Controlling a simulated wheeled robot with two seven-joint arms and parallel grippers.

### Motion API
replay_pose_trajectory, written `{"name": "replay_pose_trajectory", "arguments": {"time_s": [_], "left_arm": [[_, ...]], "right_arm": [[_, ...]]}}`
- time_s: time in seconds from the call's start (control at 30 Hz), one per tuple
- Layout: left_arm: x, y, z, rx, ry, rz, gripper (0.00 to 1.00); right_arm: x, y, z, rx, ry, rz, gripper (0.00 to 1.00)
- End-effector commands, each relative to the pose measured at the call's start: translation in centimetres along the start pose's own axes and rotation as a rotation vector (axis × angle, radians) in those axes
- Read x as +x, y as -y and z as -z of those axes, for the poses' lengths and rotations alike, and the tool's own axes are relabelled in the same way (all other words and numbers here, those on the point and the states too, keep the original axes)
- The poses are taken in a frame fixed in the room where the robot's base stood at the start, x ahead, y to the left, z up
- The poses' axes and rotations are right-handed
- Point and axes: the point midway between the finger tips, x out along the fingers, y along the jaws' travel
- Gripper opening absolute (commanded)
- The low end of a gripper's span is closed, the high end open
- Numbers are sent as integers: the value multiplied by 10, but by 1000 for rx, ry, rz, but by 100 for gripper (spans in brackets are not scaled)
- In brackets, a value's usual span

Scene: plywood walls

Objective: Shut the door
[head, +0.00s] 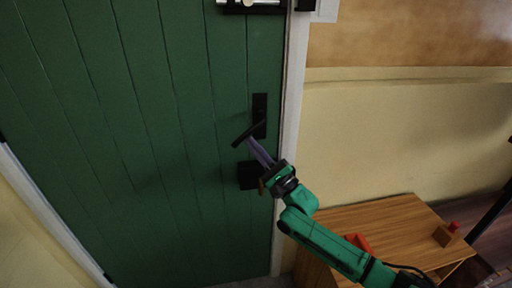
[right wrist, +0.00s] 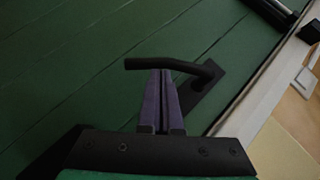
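The green plank door (head: 170,120) fills the left of the head view and looks shut or nearly shut against its white frame (head: 292,90); I cannot tell if it is latched. Its black lever handle (head: 245,135) slants down to the left from a dark plate. My right gripper (head: 256,148) has its purple fingertips at the lever. In the right wrist view, the fingers (right wrist: 161,85) lie close together, and the lever (right wrist: 170,64) crosses just beyond their tips, not between them. Whether they touch is unclear. My left gripper is out of view.
A black box (head: 249,175) sits on the door below the handle. A wooden table (head: 390,225) with a small red-topped block (head: 449,233) stands at the lower right, under my right arm. A cream wall (head: 390,130) is right of the frame.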

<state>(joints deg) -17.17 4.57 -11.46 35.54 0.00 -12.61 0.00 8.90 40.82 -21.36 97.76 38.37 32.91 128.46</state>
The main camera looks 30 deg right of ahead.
Motion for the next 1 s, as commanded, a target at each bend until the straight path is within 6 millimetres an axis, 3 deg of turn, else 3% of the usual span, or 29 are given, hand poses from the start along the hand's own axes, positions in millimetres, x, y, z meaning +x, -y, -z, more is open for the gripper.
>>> {"name": "replay_pose_trajectory", "arguments": {"time_s": [0.37, 1.0], "left_arm": [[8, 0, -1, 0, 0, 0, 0], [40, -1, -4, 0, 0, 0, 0]], "right_arm": [[6, -3, -6, 78, 4, 93, 0], [30, -4, -26, 366, 3, 424, 0]]}}
